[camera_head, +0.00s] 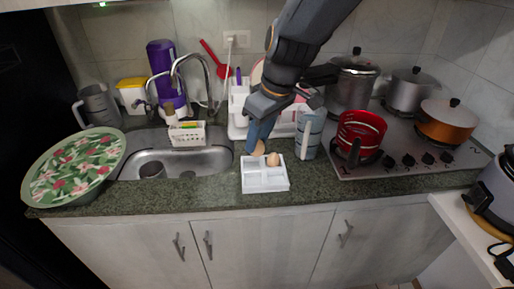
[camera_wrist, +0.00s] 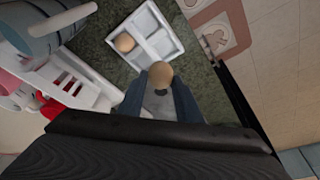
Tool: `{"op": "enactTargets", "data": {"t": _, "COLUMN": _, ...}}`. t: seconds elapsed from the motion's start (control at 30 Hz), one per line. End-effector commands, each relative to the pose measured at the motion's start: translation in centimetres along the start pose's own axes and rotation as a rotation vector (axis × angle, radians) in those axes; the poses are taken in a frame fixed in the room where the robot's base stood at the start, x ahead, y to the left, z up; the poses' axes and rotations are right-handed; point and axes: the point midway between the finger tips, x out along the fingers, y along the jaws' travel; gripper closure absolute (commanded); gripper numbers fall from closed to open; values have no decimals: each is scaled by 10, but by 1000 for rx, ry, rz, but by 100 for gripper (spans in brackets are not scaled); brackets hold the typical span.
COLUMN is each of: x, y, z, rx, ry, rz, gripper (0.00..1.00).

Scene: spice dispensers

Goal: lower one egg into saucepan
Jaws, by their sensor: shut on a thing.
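My gripper (camera_head: 257,143) is shut on a brown egg (camera_head: 259,148), just above the back left of the white divided tray (camera_head: 265,187). In the wrist view the held egg (camera_wrist: 161,73) sits between the blue-grey fingertips (camera_wrist: 160,92). A second egg (camera_head: 273,159) rests in a compartment of the tray; it also shows in the wrist view (camera_wrist: 124,42). The other compartments in view look empty. A red pan (camera_head: 362,128) with a dark handle toward the front stands on the stove, right of my gripper. Its inside is hard to make out.
Tall pots (camera_head: 352,85) and an orange pot (camera_head: 446,122) stand on the stove (camera_head: 400,165). The sink (camera_head: 205,160) lies left, with a white dish rack (camera_head: 238,108) behind.

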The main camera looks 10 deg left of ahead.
Motion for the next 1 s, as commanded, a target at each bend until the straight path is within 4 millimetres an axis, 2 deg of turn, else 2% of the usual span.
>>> {"op": "enactTargets", "data": {"t": 0.5, "x": -54, "y": 71, "z": 22, "rx": 3, "ry": 1, "rz": 3, "gripper": 91}}
{"op": "enactTargets", "data": {"t": 1.0, "x": -97, "y": 146, "z": 50, "rx": 4, "ry": 1, "rz": 2, "gripper": 91}}
